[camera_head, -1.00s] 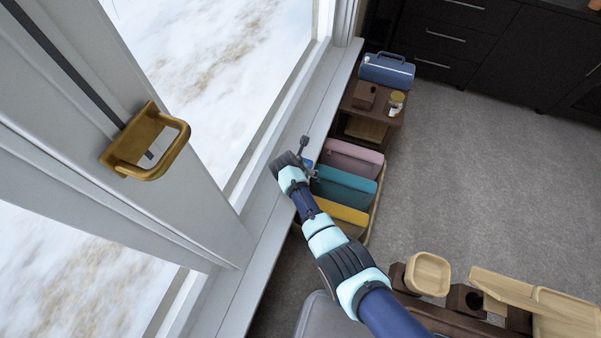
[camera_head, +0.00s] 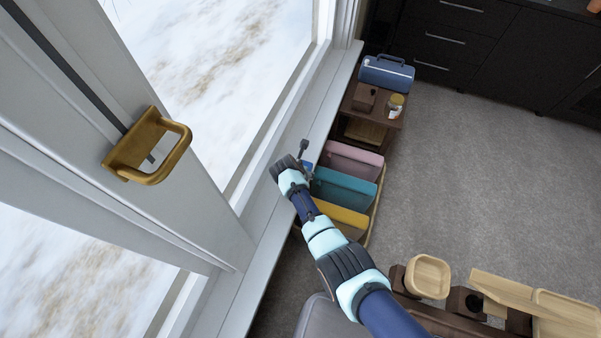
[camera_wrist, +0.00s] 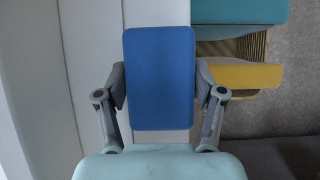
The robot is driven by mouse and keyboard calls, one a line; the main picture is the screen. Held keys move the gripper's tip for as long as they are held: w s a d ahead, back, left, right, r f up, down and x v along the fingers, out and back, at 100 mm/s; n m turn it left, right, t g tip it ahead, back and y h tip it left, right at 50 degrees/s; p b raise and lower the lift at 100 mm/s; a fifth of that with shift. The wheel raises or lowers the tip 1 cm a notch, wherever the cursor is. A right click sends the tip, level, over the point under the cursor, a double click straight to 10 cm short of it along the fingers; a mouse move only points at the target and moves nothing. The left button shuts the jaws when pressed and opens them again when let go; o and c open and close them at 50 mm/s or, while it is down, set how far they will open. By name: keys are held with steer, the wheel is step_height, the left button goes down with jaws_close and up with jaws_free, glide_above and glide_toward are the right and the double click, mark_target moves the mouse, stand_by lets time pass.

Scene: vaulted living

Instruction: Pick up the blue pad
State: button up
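The blue pad (camera_wrist: 160,75) is a flat rectangle with rounded corners, seen face-on in the middle of the wrist view. My gripper (camera_wrist: 161,88) has one finger against each long side of it, with no clear gap, so it looks shut on the pad. In the head view my gripper (camera_head: 305,160) is at the window sill, and only a small bit of the blue pad (camera_head: 308,167) shows beside it. My wrist hides the rest. I cannot tell whether the pad rests on the sill or is held just above it.
The white window sill (camera_head: 262,215) runs alongside. Right of the gripper, a rack holds a pink item (camera_head: 352,160), a teal item (camera_head: 343,187) and a yellow item (camera_head: 343,219). A small brown shelf (camera_head: 352,102) with a jar (camera_head: 395,104) stands beyond. Carpet (camera_head: 470,170) is clear at right.

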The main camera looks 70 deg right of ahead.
steer(key=shift+c, duration=1.1)
steer(key=shift+r, duration=0.1)
step_height(320, 180, up, 20)
steer(key=p, duration=1.2)
steer(key=shift+r, duration=0.15)
